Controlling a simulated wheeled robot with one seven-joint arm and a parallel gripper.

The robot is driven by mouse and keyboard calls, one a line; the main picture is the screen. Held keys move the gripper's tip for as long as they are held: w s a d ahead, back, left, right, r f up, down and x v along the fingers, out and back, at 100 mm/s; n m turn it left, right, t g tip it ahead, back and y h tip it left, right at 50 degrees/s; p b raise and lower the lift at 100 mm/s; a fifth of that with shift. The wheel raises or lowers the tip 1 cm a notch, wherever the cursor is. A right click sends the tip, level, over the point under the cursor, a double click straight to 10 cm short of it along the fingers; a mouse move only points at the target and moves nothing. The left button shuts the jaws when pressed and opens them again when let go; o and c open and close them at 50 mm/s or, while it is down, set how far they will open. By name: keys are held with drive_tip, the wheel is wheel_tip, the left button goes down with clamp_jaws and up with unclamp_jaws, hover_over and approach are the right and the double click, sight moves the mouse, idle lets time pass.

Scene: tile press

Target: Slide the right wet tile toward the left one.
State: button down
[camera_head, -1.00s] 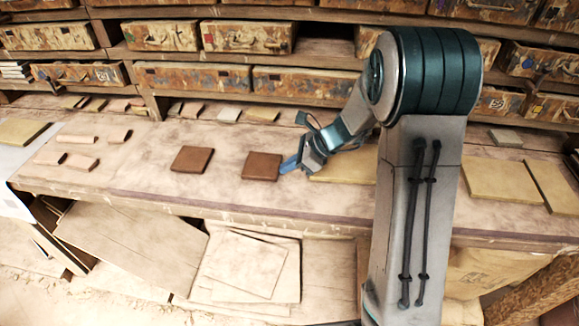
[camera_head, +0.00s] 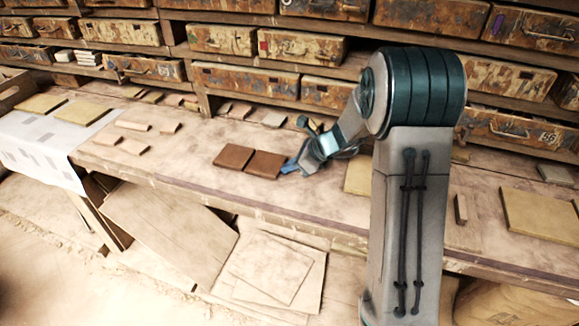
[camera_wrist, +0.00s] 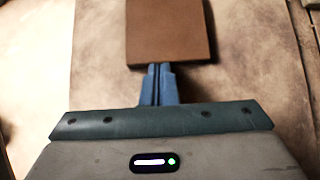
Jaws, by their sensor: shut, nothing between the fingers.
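The left wet tile (camera_head: 233,156) is a dark brown square lying flat on the workbench. The right wet tile (camera_head: 265,164) is a like brown square close beside it, their facing edges touching or nearly so. My gripper (camera_head: 289,167) is at the right edge of the right tile, low over the bench. In the wrist view my gripper's blue fingers (camera_wrist: 157,82) are shut together with nothing between them. Their tips meet or nearly meet the near edge of the right tile (camera_wrist: 167,30). The left tile is out of the wrist view.
The workbench (camera_head: 200,185) is dusty wood. Small pale blocks (camera_head: 133,147) lie to the left of the tiles. Yellowish boards (camera_head: 541,214) lie at the right. Shelves with worn drawers (camera_head: 300,47) stand behind. The bench in front of the tiles is clear.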

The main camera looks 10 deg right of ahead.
drive_tip(key=shift+s+d+r+p, duration=0.1)
drive_tip(key=shift+d+r+p, duration=0.15)
drive_tip(key=shift+r+p, duration=0.2)
drive_tip(key=p+v, duration=0.5)
drive_tip(key=v, duration=0.4)
drive_tip(key=s+a+r+n+g+h, duration=0.25)
drive_tip(key=s+r+n, duration=0.45)
drive_tip(key=s+n, duration=0.45)
drive_tip(key=s+d+r+n+t+h, duration=0.1)
drive_tip(key=s+d+n+h, duration=0.1)
drive_tip(key=s+n, duration=0.3)
drive_tip(key=s+d+r+n+t+h, duration=0.1)
drive_tip(key=s+d+r+n+h, duration=0.1)
drive_tip(key=s+n, duration=0.4)
drive_tip(key=s+h, duration=0.1)
drive_tip(key=s, duration=0.4)
drive_tip(key=shift+h, duration=0.35)
